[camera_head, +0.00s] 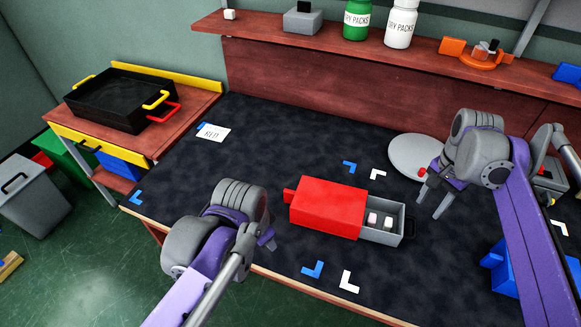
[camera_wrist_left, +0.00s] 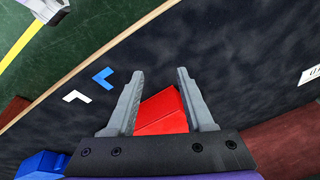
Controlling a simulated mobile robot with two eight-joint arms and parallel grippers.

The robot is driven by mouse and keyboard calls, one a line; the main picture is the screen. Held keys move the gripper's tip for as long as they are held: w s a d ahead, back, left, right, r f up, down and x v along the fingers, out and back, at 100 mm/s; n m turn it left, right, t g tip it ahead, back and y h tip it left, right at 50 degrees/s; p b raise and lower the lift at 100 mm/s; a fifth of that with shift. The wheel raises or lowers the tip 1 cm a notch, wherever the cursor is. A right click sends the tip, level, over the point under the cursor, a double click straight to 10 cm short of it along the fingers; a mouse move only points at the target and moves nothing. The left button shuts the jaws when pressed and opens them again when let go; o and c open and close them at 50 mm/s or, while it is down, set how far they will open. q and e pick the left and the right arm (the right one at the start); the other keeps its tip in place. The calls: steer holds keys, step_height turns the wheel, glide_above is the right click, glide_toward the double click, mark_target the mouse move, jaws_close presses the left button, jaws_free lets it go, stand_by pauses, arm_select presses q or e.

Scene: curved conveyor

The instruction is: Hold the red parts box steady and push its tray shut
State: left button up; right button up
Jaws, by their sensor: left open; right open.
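The red parts box (camera_head: 327,206) lies on the dark work mat. In the head view the left arm hides most of this gripper, left of the box. My right gripper (camera_head: 431,193) is open and empty, above and right of the tray handle.
Blue and white corner marks (camera_head: 312,270) lie on the mat around the box. A grey round disc (camera_head: 417,157) lies behind the right gripper. A blue bin (camera_head: 500,268) stands at the right. The mat's left side is mostly clear, with a label card (camera_head: 213,132).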

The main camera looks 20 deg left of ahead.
arm_select(q)
steer(key=w+r+m+g, duration=0.1)
steer(key=w+r+m, duration=0.35)
steer(key=w, duration=0.45)
steer(key=m+g, duration=0.2)
steer(key=m, duration=0.5)
glide_above(288, 191)
steer(key=shift+w+f+m, duration=0.15)
steer(key=shift+f+m, duration=0.1)
steer(key=shift+f, duration=0.2)
step_height(288, 191, down, 10)
steer(key=shift+r, duration=0.1)
jaws_close()
stand_by(2.6)
